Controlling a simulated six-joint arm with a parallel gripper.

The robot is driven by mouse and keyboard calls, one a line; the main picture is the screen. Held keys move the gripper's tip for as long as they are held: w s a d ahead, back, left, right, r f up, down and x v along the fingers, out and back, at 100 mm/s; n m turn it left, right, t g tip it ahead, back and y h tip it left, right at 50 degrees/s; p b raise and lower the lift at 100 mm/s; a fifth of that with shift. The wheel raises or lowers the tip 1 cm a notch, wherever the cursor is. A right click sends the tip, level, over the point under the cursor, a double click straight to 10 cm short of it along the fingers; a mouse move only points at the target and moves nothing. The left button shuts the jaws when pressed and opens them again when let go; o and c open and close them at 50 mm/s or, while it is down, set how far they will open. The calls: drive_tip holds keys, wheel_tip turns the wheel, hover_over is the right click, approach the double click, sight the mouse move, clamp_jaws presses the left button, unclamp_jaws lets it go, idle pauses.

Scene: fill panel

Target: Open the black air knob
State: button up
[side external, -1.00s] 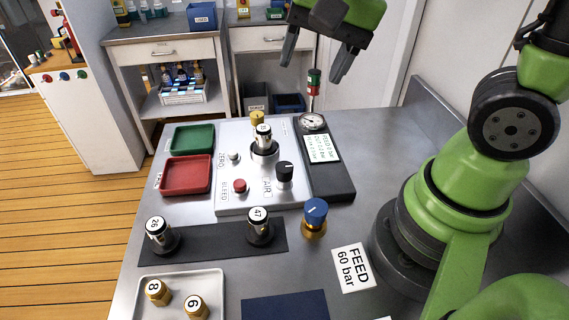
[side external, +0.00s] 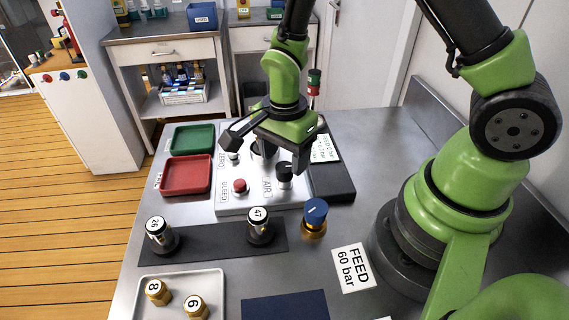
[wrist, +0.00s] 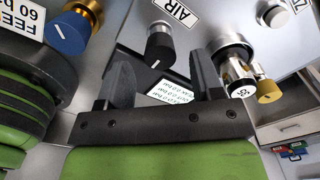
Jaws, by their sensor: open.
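The black air knob (side external: 285,169) with a white line on top stands on the right part of the light grey panel (side external: 230,207), beside the AIR label (side external: 267,187). It also shows in the wrist view (wrist: 159,46), ahead of and roughly between my fingertips. My gripper (side external: 267,153) is open and empty over the panel, its right finger close to the knob in the side view. I cannot tell whether they touch. In the wrist view both fingers of my gripper (wrist: 160,60) are spread apart. My gripper hides the back of the panel in the side view.
A numbered cylinder (wrist: 239,72) and a gold knob (wrist: 269,91) stand near my right finger in the wrist view. A red button (side external: 240,186), a blue-topped brass knob (side external: 314,214) and numbered cylinder 47 (side external: 259,228) stand nearby. Red (side external: 185,174) and green trays lie left.

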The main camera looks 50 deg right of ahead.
drive_tip(key=shift+f, duration=1.4)
drive_tip(key=shift+c, duration=0.3)
drive_tip(key=c, duration=0.9)
drive_tip(key=shift+o, duration=0.2)
